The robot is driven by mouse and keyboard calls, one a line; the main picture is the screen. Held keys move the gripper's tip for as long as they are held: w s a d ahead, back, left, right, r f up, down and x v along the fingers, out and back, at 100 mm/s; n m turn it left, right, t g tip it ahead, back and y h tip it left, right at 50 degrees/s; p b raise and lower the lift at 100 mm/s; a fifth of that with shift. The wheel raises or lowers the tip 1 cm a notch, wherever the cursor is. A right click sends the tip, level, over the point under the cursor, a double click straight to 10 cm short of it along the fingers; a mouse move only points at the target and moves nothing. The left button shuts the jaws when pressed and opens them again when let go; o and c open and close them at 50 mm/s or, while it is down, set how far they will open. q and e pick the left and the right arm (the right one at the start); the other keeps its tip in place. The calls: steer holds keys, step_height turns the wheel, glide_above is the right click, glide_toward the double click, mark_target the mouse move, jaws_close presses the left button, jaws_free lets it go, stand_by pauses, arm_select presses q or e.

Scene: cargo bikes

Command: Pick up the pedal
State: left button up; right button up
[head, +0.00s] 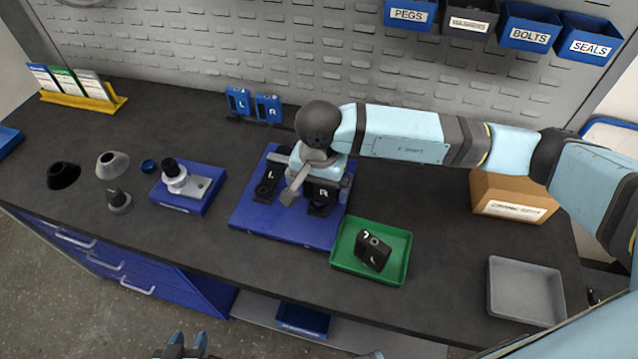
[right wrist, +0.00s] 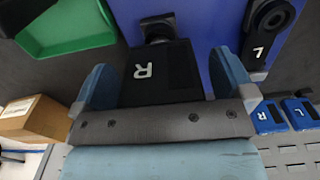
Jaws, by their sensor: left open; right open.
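A black pedal marked R (head: 322,196) lies on the blue board (head: 250,222), and it also shows in the right wrist view (right wrist: 180,65). A black pedal marked L (head: 266,187) lies to its left on the board. Another black block-like pedal (head: 373,252) with white marks sits in the green tray (head: 341,264). My right gripper (head: 318,188) is open over the R pedal. My left gripper (head: 187,345) is open and empty at the bottom edge.
A grey tray (head: 524,292) and a cardboard box (head: 510,196) stand at the right. A small blue stand (head: 200,199) and grey and black cones are at the left. Blue L and R blocks (head: 254,104) stand at the back. Bins hang above.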

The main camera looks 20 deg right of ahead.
steer(key=c, duration=1)
steer(key=shift+c, duration=0.3)
steer(key=shift+r, duration=0.15)
